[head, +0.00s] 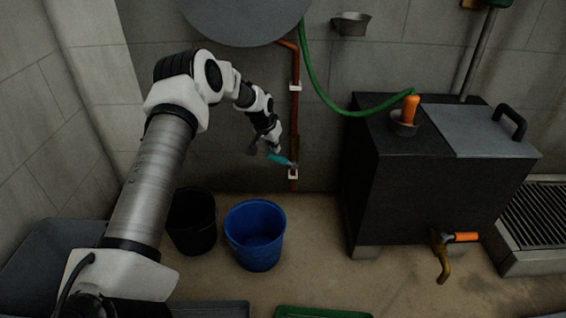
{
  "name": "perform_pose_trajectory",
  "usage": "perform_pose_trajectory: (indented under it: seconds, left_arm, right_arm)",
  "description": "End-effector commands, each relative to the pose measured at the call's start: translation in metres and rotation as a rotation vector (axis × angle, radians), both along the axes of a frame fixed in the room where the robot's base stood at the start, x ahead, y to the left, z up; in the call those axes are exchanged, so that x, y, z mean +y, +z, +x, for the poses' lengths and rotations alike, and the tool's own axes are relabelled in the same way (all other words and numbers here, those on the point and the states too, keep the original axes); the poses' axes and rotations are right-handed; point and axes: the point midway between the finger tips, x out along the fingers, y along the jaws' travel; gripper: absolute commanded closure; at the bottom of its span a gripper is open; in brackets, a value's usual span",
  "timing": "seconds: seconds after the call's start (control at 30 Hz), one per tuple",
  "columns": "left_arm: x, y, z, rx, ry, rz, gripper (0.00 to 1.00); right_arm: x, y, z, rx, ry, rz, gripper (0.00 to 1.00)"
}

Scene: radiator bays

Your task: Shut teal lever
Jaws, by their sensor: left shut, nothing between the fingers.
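The teal lever (279,158) is on the red-brown pipe (295,105) that runs down the back wall. It slants down to the right toward the pipe, and its left end is close to my gripper. My left gripper (264,152) is shut with nothing between its fingers, right at the lever's left end. I cannot tell whether it touches the lever. The pipe's lower part beside the lever shows a light clamp (293,174). My right gripper is not in view.
A blue bucket (256,250) and a black bucket (191,238) stand on the floor below the lever. A dark tank (440,185) with an orange-handled tap (464,237) stands at right. A green hose (330,98) hangs above. A floor grate (540,220) lies far right.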

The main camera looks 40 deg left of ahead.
Motion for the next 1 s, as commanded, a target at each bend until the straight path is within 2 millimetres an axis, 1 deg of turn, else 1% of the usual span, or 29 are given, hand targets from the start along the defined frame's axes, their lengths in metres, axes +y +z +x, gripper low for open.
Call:
perform_pose_trajectory:
  seconds: [0.03, 0.8, 1.0]
  left_arm:
    - [0.000, -0.006, 0.000, 0.001, 0.000, 0.000, 1.00]
    - [0.000, -0.062, 0.000, 0.001, -0.001, 0.000, 1.00]
    - [-0.001, -0.070, -0.002, 0.007, -0.001, -0.001, 1.00]
  right_arm:
    - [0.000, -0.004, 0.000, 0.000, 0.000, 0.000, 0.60]
    - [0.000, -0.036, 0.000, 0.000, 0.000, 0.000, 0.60]
    - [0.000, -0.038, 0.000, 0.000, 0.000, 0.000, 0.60]
